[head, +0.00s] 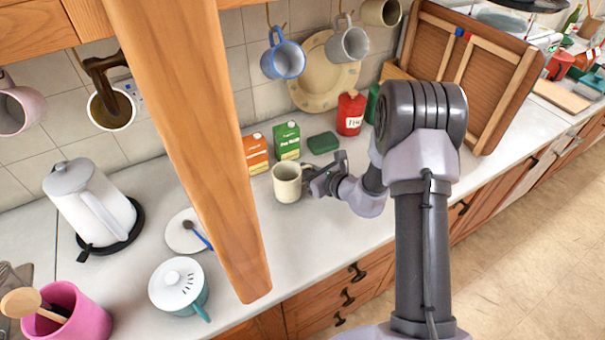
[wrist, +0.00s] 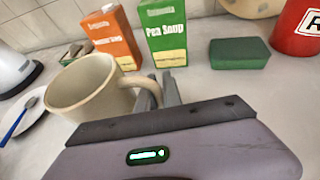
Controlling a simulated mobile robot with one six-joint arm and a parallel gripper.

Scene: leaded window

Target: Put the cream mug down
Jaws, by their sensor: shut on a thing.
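The cream mug (head: 287,183) is upright at the counter, in front of the orange and green cartons. In the wrist view the mug (wrist: 85,92) is at the left, with its handle toward my gripper. My gripper (head: 325,181) is at the mug's right side, shut on its handle. In the wrist view the gripper's fingers (wrist: 157,92) meet at the handle, partly hidden by the gripper body. I cannot tell whether the mug's base touches the counter (head: 335,225).
An orange carton (head: 256,153), a green soup carton (head: 287,141), a green sponge (head: 323,143) and a red canister (head: 350,113) stand behind. A white plate (head: 184,236) and a lidded teal pot (head: 180,287) are left. Mugs hang above. A wooden post (head: 195,130) blocks part of the view.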

